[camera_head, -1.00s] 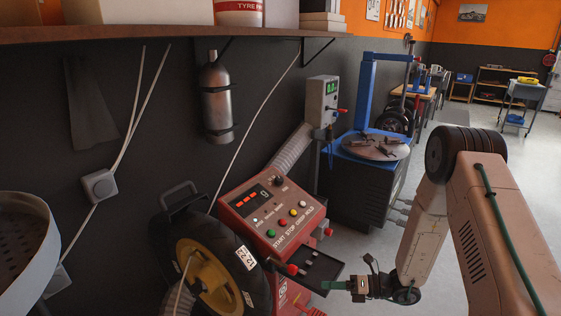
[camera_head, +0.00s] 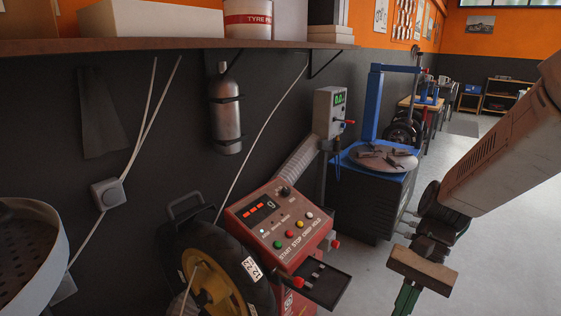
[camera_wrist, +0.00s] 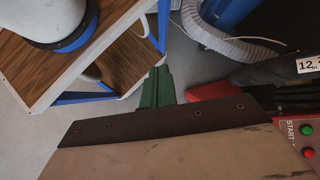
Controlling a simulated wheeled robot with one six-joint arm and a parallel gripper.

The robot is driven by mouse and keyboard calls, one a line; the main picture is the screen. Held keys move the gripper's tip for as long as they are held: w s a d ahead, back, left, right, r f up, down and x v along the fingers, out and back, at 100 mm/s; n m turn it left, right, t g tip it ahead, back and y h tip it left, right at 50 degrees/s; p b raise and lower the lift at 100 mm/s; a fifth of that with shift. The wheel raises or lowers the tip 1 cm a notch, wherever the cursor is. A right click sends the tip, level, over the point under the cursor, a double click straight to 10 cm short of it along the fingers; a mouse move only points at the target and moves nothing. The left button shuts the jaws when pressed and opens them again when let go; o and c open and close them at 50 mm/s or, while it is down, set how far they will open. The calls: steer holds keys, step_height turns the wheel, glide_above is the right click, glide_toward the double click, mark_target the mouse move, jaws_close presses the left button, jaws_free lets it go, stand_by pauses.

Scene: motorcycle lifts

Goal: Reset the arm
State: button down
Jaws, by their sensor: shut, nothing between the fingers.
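My gripper (camera_head: 406,299) is at the lower right in the head view, with green fingers pointing down beneath a tan block-shaped palm. In the wrist view, the green fingers (camera_wrist: 157,84) are together with nothing between them. The gripper is in free space to the right of the red wheel balancer and touches nothing that I can see. The fingertips are cut off at the bottom edge of the head view.
A red balancer (camera_head: 283,222) with buttons and a black tray (camera_head: 325,284) stands left of my gripper, a tyre (camera_head: 257,270) mounted on it. A blue tyre changer (camera_head: 371,190) stands behind. A wooden-shelved cart (camera_wrist: 120,60) shows in the wrist view. The floor at right is clear.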

steer(key=s+d+r+n+t+h, duration=0.2)
steer(key=s+r+n+t, duration=0.1)
steer(key=s+r, duration=0.2)
steer(key=s+d+r+n+t+h, duration=0.2)
steer(key=s+r+n+t+h, duration=0.1)
steer(key=r, duration=0.5)
steer(key=shift+s+d+t+h, duration=0.35)
steer(key=shift+s+t, duration=0.25)
steer(key=shift+s, duration=0.25)
steer(key=shift+r, duration=0.1)
